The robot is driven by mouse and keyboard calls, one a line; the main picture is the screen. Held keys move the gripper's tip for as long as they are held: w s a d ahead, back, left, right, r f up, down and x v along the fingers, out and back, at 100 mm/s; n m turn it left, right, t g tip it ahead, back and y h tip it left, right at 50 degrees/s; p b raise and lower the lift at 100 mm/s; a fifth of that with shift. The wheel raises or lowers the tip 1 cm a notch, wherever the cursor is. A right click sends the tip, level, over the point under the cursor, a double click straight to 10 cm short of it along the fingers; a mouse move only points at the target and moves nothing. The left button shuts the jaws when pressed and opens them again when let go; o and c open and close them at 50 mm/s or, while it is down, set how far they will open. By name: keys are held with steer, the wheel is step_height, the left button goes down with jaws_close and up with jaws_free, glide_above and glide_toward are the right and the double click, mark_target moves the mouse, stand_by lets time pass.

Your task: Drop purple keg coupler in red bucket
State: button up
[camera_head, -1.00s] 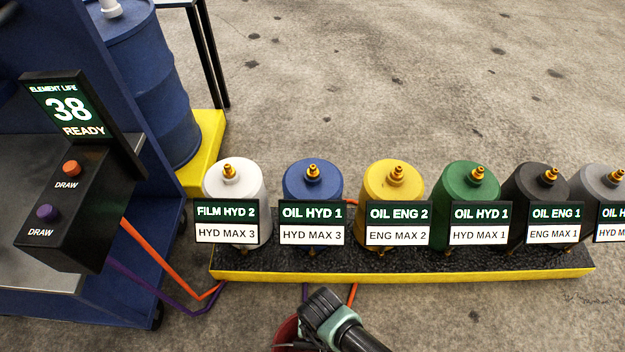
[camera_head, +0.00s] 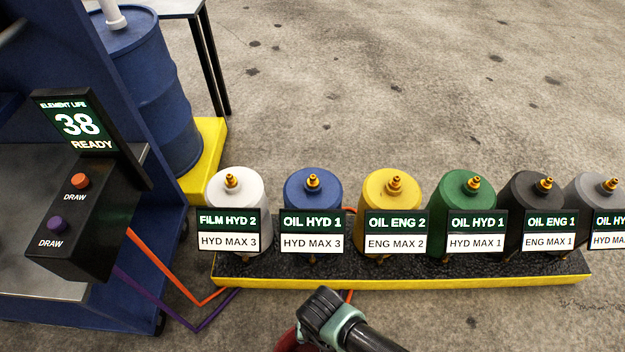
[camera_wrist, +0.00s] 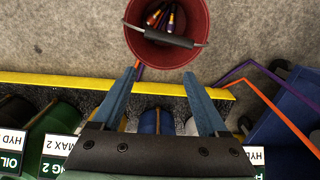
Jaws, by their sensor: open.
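The red bucket (camera_wrist: 138,47) stands on the floor near the yellow-edged tray, with a dark handle bar across its mouth. In the head view only part of its red rim (camera_head: 287,341) shows beside my arm. Small coupler-like pieces lie inside the bucket. One looks purple with a brass part (camera_wrist: 170,22) and one looks orange-red (camera_wrist: 153,19), but they are small and partly hidden by the handle. My gripper (camera_wrist: 160,75) is open, and nothing shows between its fingers. Its fingertips are close to the bucket's rim in the wrist view; I cannot tell if they touch.
A long black tray with a yellow edge (camera_head: 400,283) holds several labelled canisters with brass fittings. A blue cart with a draw console (camera_head: 85,225) stands left. Orange (camera_head: 165,268) and purple (camera_head: 160,299) hoses run from it along the floor.

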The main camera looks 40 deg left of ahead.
step_height(320, 180, up, 8)
steer(key=p, duration=0.2)
steer(key=shift+a, duration=0.1)
stand_by(0.3)
